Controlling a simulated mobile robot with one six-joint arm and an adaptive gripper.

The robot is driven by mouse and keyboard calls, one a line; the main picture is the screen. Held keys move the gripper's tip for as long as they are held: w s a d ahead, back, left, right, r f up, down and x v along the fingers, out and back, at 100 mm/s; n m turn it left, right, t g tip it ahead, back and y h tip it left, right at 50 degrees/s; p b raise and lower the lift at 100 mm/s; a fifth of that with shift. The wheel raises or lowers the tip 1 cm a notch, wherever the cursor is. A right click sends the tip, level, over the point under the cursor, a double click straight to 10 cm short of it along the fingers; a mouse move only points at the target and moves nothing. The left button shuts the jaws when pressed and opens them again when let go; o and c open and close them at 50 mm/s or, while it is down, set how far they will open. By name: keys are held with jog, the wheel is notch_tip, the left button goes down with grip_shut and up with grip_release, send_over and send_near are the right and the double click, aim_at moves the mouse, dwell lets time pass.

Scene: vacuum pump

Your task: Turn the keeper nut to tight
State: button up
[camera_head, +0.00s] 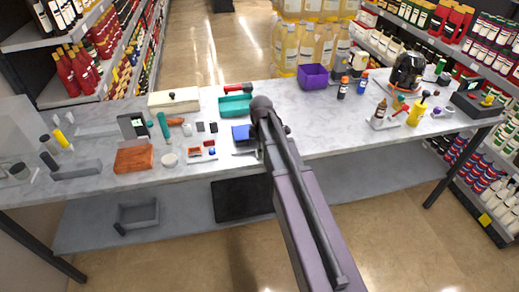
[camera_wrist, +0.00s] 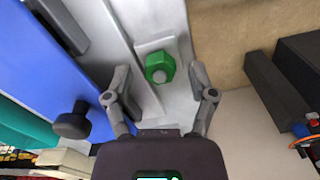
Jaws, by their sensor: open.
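The keeper nut is a green hexagonal nut (camera_wrist: 160,67) on a pale grey plate (camera_wrist: 172,22) in the wrist view. My gripper (camera_wrist: 158,76) is open, with one finger on each side of the nut and a visible gap to both. From this angle I cannot tell how far above the nut the fingertips are. A blue block (camera_wrist: 45,75) with a dark round knob (camera_wrist: 72,125) stands left of the nut. In the head view the blue block (camera_head: 241,134) is beside my arm, which hides the nut.
In the wrist view a dark box (camera_wrist: 300,62) is at the right. A grey tray (camera_head: 138,213) is on the lower shelf.

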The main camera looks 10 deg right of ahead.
grip_shut()
jog(key=shift+a, duration=0.25)
jog(key=shift+d, duration=0.2)
